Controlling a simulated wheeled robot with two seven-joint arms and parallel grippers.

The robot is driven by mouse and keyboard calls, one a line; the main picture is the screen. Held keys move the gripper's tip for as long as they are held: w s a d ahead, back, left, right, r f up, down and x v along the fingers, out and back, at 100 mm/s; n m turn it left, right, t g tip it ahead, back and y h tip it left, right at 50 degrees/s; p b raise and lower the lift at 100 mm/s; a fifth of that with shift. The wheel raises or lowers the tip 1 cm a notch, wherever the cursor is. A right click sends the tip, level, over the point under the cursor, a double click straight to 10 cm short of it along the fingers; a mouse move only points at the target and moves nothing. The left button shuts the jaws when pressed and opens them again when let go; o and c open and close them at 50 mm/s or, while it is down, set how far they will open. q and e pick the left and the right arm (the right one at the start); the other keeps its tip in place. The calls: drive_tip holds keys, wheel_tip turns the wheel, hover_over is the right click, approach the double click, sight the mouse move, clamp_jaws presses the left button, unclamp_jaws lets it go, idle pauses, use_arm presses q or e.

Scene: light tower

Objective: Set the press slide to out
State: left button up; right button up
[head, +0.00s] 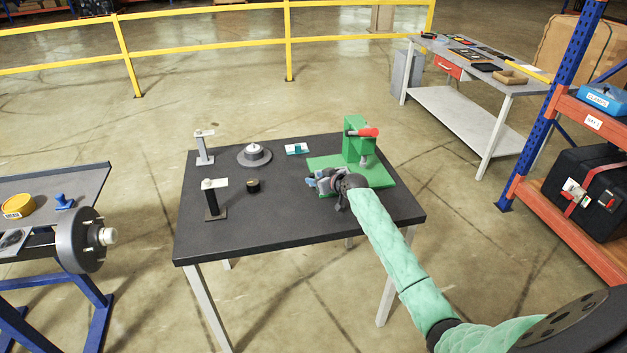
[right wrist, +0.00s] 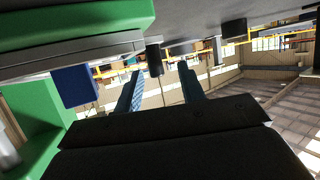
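The green press (head: 355,143) with a red-tipped lever (head: 368,132) stands on the right of the dark table (head: 300,228). My right gripper (head: 312,183) is low at the left front of the press base and covers part of it. In the right wrist view my right gripper (right wrist: 163,84) has its two fingers apart, with background between them. Beside them a grey plate (right wrist: 105,55) runs along the green base, with a dark peg (right wrist: 152,62) near its end and a blue block (right wrist: 75,86). I cannot tell how far out the slide is. My left gripper is not in view.
Two small stands (head: 204,147) (head: 214,200), a round grey fixture (head: 254,155), a black cylinder (head: 253,186) and a teal-and-white item (head: 297,149) are on the table. A bench (head: 75,185) is at left, an orange-and-blue shelf (head: 570,210) at right. The table's front middle is clear.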

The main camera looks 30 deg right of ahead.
drive_tip(key=b+v, duration=0.1)
drive_tip(key=v, duration=0.2)
drive_tip(key=shift+s+d, duration=0.1)
drive_tip(key=shift+s, duration=0.25)
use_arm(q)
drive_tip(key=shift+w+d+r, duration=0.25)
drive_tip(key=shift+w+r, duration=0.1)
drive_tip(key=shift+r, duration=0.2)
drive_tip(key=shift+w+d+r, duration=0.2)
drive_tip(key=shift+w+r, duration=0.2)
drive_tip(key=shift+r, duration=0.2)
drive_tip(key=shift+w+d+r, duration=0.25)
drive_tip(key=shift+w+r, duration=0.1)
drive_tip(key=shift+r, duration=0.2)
use_arm(e)
drive_tip(key=shift+v, duration=0.85)
drive_tip(key=shift+r, duration=0.1)
